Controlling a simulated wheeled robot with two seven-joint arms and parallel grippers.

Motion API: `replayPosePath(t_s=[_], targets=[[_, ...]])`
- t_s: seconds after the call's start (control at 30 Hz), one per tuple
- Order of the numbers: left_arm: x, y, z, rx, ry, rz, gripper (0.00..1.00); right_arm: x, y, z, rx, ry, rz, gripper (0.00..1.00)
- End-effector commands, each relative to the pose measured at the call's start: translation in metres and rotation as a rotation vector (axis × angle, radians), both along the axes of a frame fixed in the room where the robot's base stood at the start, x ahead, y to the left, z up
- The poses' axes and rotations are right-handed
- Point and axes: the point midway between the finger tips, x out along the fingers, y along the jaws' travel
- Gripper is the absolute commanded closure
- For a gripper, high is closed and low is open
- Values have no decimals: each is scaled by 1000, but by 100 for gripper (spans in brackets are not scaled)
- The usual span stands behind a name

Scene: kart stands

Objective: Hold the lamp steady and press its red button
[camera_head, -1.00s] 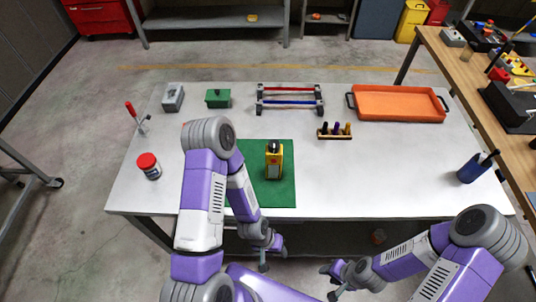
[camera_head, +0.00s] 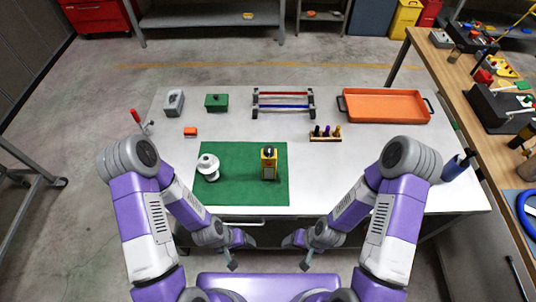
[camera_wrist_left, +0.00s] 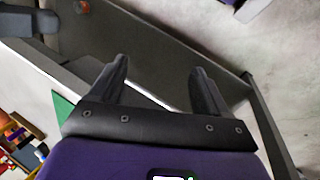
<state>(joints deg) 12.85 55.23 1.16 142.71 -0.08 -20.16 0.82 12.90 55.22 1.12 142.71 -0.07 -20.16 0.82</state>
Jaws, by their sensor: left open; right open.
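The lamp is a small yellow body with a dark top (camera_head: 269,165). It stands upright on the right part of the green mat (camera_head: 240,188) on the table. I cannot make out its red button. My left gripper (camera_head: 236,260) is low in front of the table's near edge, apart from the lamp. In the left wrist view its two fingers (camera_wrist_left: 160,88) are spread with nothing between them. My right gripper (camera_head: 298,256) is also low in front of the table, open and apart from the lamp.
A white round thing (camera_head: 208,168) stands on the mat left of the lamp. Behind are an orange block (camera_head: 190,132), a green box (camera_head: 216,102), a rack with red and blue bars (camera_head: 283,106), a small holder (camera_head: 325,138) and an orange tray (camera_head: 385,120). A blue cup (camera_head: 455,168) stands at right.

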Motion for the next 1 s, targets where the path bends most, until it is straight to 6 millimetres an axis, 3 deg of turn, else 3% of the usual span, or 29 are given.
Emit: replayPosePath(t_s=[0.03,0.13,0.43,0.53,0.57,0.73,1.0], targets=[[0,0,22,0,0,0,23,0,0,22,0,0,0,25],[0,0,35,0,0,0,23,0,0,36,0,0,0,25],[0,0,35,1,1,1,23,0,0,35,0,1,0,25],[0,0,34,1,1,1,36,0,0,34,0,1,0,25],[0,0,32,1,1,1,36,0,0,32,0,1,0,25],[0,0,11,1,1,1,36,0,0,11,0,0,0,25],[0,0,-44,1,1,1,36,0,0,-44,0,1,0,25]])
